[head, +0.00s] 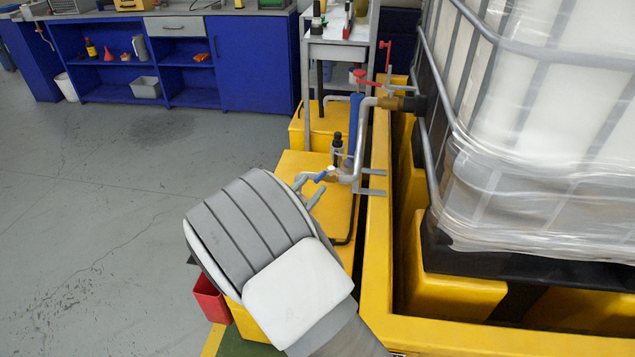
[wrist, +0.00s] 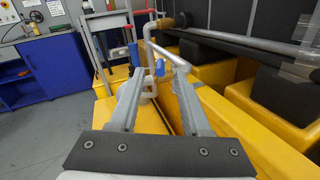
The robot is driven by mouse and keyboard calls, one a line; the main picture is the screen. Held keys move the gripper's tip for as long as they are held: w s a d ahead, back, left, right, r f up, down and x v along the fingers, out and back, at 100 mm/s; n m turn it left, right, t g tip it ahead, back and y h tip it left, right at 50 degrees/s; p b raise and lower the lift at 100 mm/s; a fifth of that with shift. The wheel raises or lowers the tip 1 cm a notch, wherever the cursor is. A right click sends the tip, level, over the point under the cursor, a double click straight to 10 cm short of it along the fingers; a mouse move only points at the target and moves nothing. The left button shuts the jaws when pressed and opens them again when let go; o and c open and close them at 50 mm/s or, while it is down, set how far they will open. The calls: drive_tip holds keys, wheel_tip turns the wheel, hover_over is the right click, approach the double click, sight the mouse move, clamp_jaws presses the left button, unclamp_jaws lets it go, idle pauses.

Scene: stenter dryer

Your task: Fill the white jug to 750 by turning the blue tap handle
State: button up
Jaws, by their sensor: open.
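The blue tap handle (head: 320,177) is on the grey pipe above the yellow platform. In the wrist view the blue handle (wrist: 159,68) shows between the fingertips of my gripper, seemingly just beyond them. My gripper (head: 307,188) is open and empty, with its fingers reaching toward the tap from the near left. Both fingers of my gripper (wrist: 159,75) are spread in the wrist view. I cannot make out the white jug for certain. A pale shape behind the left finger may be part of it. My arm hides the area below the tap in the head view.
A large caged white tank (head: 550,100) stands in a yellow bund (head: 378,230) on the right. A red bin (head: 211,298) stands at the near left. The left floor is clear.

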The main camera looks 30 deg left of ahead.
sight(317, 177)
drive_tip(key=shift+w+d, duration=0.1)
drive_tip(key=shift+w, duration=1.8)
clamp_jaws()
